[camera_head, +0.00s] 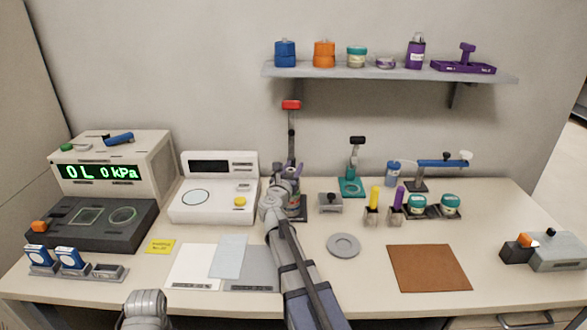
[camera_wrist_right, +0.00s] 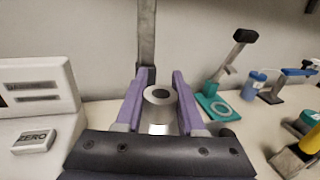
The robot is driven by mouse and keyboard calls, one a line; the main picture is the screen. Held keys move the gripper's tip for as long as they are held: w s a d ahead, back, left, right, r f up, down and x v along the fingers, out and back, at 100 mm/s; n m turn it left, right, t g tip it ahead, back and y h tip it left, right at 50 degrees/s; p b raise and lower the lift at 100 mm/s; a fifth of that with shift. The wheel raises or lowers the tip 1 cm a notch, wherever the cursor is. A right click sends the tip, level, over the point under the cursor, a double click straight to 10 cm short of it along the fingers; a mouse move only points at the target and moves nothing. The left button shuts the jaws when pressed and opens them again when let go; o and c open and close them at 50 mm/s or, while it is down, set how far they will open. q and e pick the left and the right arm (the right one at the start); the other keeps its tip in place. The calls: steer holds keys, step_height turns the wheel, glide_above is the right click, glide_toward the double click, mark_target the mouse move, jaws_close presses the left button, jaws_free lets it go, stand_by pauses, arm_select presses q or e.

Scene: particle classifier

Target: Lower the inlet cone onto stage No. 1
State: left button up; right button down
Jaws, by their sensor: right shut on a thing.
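My right gripper (camera_head: 288,186) reaches in at the dark upright stand (camera_head: 291,130) with the red top. In the right wrist view its two purple fingers (camera_wrist_right: 158,88) are shut on a silver round piece with a dark central hole, which I take as the inlet cone (camera_wrist_right: 159,115). The stand's post (camera_wrist_right: 147,35) rises just behind the fingers. Stage No. 1 cannot be made out; my gripper and wrist cover most of the stand's lower part. Whether the cone touches anything below is hidden. My left gripper is not in view.
A white instrument (camera_head: 213,190) stands close left of the stand. A small grey block (camera_head: 330,203) and a teal-based press (camera_head: 351,187) stand to its right. A shelf (camera_head: 400,73) hangs above. A grey disc (camera_head: 343,245) and brown mat (camera_head: 429,268) lie in front on the right.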

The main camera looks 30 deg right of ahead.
steer(key=shift+f, duration=0.35)
steer(key=shift+c, duration=2.2)
jaws_free()
steer(key=v, duration=0.8)
steer(key=shift+w+d, duration=0.1)
steer(key=shift+d, duration=0.05)
steer(key=x, duration=0.8)
steer(key=shift+r, duration=0.25)
